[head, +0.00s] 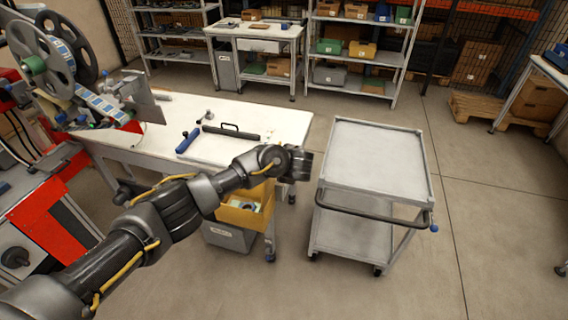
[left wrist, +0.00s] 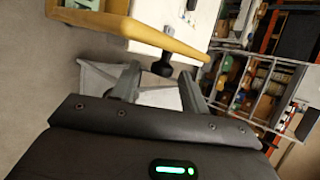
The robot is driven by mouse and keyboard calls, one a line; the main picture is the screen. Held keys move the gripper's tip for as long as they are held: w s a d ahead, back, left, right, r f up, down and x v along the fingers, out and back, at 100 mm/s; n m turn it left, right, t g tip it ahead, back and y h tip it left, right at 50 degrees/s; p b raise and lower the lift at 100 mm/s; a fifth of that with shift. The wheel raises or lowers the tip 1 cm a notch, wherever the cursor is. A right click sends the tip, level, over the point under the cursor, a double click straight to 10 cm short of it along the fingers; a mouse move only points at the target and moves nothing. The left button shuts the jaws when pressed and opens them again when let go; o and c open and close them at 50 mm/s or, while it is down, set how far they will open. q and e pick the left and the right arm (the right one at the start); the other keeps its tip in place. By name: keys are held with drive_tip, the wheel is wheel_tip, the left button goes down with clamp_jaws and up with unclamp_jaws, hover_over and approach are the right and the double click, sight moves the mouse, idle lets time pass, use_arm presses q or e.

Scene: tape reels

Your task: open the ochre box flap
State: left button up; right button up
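The ochre box (head: 238,214) is below the front edge of the white workbench, partly hidden behind my left arm. Its top shows some contents inside. In the left wrist view an ochre edge (left wrist: 118,25) runs across the upper left; I cannot tell whether it is the flap or a wall. My left gripper (head: 302,162) is at the bench's right corner, above and to the right of the box. In the left wrist view its two fingers (left wrist: 160,88) are apart with nothing held between them, and the ochre edge is beyond them. My right gripper is not in view.
A grey bin (head: 228,237) is below the ochre box. A grey cart (head: 378,160) with an empty top stands right of my left gripper. The white workbench (head: 270,122) bears a blue-handled tool (head: 188,141). A reel machine (head: 62,60) stands left.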

use_arm(q)
drive_tip(key=shift+r, duration=0.1)
drive_tip(key=v, duration=1)
drive_tip(key=shift+s+r, duration=0.25)
drive_tip(key=shift+d, duration=0.1)
